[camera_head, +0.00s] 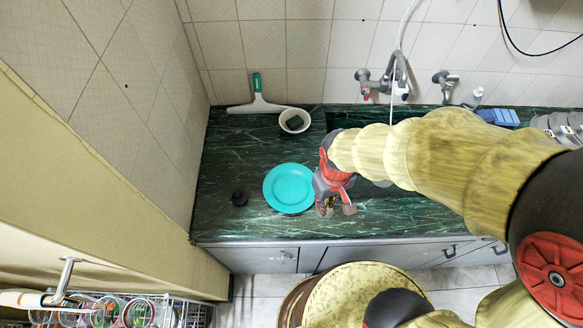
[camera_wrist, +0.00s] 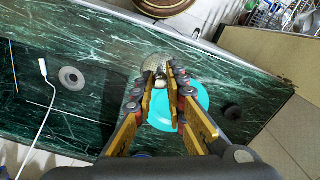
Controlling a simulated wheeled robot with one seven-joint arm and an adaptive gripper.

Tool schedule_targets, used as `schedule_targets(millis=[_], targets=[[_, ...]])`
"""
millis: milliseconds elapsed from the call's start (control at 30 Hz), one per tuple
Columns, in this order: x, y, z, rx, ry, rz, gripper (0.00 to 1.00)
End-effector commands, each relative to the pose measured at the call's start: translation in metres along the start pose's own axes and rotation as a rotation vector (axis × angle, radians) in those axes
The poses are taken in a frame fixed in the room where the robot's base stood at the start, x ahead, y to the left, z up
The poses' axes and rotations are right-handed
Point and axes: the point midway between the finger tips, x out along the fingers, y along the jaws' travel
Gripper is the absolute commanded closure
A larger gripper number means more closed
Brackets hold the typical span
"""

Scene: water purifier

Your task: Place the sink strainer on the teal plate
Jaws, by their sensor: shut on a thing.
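The teal plate (camera_head: 290,188) lies flat on the dark green marble counter, just left of my gripper (camera_head: 335,208) in the head view. In the wrist view the plate (camera_wrist: 199,101) is partly hidden behind the fingers. My gripper (camera_wrist: 163,88) is shut on a grey mesh-like piece, the sink strainer (camera_wrist: 153,62), which shows just beyond the fingertips. In the head view I cannot make the strainer out clearly. The gripper hangs over the counter beside the plate's right edge; its exact height is hard to tell.
A small dark round object (camera_head: 239,198) lies left of the plate. A white bowl (camera_head: 295,121) and a squeegee (camera_head: 258,104) are behind it. The faucet (camera_head: 385,80) stands at the back. The sink drain (camera_wrist: 72,77) shows in the wrist view.

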Motion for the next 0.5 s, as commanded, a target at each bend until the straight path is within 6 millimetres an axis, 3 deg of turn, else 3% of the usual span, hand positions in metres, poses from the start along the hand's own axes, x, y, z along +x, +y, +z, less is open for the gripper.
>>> schedule_targets(millis=[167,500], targets=[[0.007,-0.005,-0.013,-0.003,-0.002,0.0,1.0],[0.042,-0.034,-0.082,-0.003,-0.002,0.0,1.0]])
